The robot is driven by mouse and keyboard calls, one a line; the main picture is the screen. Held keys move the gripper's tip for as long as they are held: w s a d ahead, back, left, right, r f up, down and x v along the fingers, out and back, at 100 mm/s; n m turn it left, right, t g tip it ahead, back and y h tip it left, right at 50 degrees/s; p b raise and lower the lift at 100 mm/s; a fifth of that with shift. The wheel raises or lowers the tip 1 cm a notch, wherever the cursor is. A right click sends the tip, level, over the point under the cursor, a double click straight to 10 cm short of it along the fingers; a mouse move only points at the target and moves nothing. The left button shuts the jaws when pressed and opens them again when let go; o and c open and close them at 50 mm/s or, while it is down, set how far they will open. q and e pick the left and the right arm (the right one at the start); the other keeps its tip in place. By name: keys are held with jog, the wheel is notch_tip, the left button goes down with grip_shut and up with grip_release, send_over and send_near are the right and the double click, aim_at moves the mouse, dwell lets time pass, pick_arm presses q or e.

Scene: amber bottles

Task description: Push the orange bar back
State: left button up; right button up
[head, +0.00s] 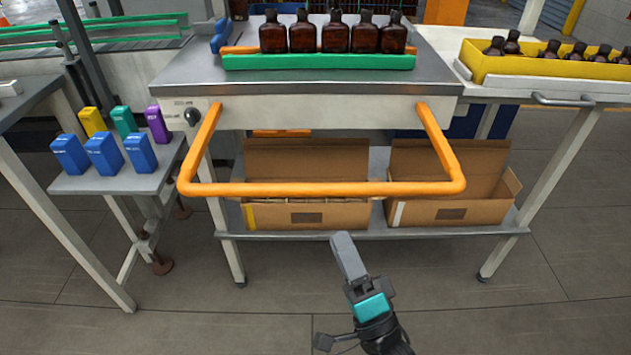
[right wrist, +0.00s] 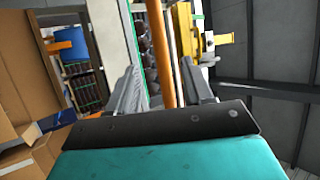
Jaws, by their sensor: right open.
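The orange bar (head: 320,189) is a U-shaped handle hinged out from the front of the metal table, its crosspiece hanging level in front of the lower shelf. My right gripper (head: 345,243) is just below the crosspiece in the head view, apart from it in the picture, pointing up toward it. In the right wrist view, the orange bar (right wrist: 160,45) runs upright between the two open fingers (right wrist: 158,72); I cannot tell how far beyond them it is. The gripper holds nothing. My left gripper is not in view.
Several amber bottles (head: 335,37) stand behind a green rail (head: 320,62) on the table (head: 200,75). Open cardboard boxes (head: 305,216) sit on the lower shelf. A side stand (head: 120,184) with coloured boxes is left, a yellow tray (head: 545,68) of bottles right. The floor in front is clear.

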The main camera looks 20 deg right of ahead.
aim_at(314, 184)
jog(key=p+x, duration=0.1)
jog(key=x, duration=1.1)
jog(key=shift+w+p, duration=0.2)
jog(key=shift+p, duration=0.2)
grip_shut()
